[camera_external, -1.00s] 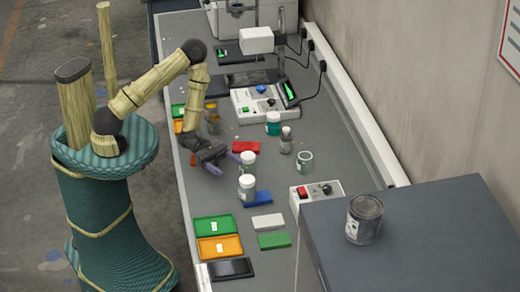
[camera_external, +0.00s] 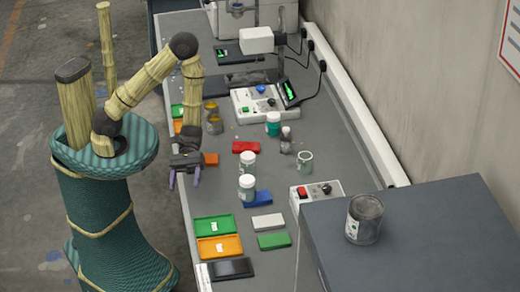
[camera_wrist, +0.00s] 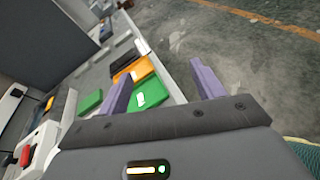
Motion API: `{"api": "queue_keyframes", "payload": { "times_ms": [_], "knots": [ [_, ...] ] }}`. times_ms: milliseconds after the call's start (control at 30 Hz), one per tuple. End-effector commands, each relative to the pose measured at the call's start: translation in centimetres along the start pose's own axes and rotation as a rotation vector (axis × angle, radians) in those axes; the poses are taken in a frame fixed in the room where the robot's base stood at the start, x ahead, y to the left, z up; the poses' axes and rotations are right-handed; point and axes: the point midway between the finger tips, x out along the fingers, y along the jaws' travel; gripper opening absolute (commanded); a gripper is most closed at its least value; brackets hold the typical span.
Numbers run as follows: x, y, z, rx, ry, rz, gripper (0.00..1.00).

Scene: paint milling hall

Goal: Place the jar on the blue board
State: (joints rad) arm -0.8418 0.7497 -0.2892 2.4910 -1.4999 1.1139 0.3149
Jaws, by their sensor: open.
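The blue board (camera_external: 262,199) lies on the grey bench in the external view. A white-lidded jar (camera_external: 247,188) stands upright at its left end and hides part of it; I cannot tell if its base is on the board or just beside it. A second pale-lidded jar (camera_external: 248,163) stands upright just behind. An open-looking glass jar (camera_external: 305,161) stands to the right. My gripper (camera_external: 185,181) is open and empty, at the bench's left edge, left of these jars and apart from them. Its purple fingers also show in the wrist view (camera_wrist: 160,72), with nothing between them.
A green tray (camera_external: 213,226), an orange tray (camera_external: 219,247), a white board (camera_external: 268,222) and a green board (camera_external: 274,240) lie nearer. A switch box (camera_external: 314,193) stands right. A tin (camera_external: 364,219) is on the cabinet.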

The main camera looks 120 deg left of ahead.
Motion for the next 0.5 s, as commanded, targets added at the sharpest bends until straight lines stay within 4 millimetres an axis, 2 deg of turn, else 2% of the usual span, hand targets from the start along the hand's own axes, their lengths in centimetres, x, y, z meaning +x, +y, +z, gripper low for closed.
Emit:
{"api": "queue_keyframes", "payload": {
  "times_ms": [33,100,233,367,500],
  "knots": [
    [0.7,-2.0,0.8,0.074,0.039,-0.127,0.67],
    [0.9,-4.7,1.2,0.175,0.097,-0.290,0.67],
    [0.1,-8.4,1.3,0.387,0.216,-0.568,0.67],
    [-1.6,-10.2,1.0,0.630,0.344,-0.801,0.67],
    [-3.5,-9.8,1.0,0.930,0.479,-1.001,0.67]
  ]
}}
